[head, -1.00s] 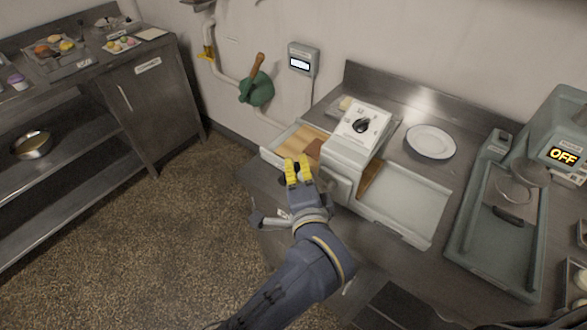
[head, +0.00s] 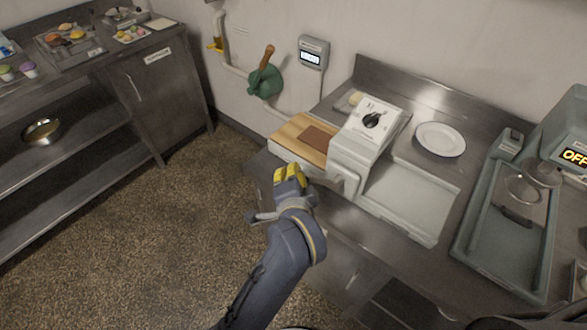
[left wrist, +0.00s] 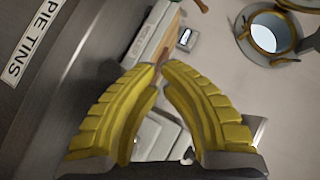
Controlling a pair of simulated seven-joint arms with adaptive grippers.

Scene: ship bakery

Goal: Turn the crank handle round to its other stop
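A green wall-mounted fitting (head: 265,84) has a wooden handle (head: 267,57) standing up from it and leaning slightly right; it looks like the crank. Part of a wooden handle (left wrist: 201,5) shows at the top of the left wrist view; I cannot tell for sure that it is the same one. My left gripper (head: 291,173) is in front of the counter's left end, below and well apart from the green fitting. Its yellow fingers (left wrist: 160,67) curve together with tips almost meeting and nothing seen between them. My right gripper is not in view.
A white machine (head: 362,140) with a dial and a wooden board (head: 298,137) stands on the steel counter. A display box (head: 313,52) and pipe (head: 232,66) are on the wall near the crank. A plate (head: 440,139) lies right. The floor left of the counter is clear.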

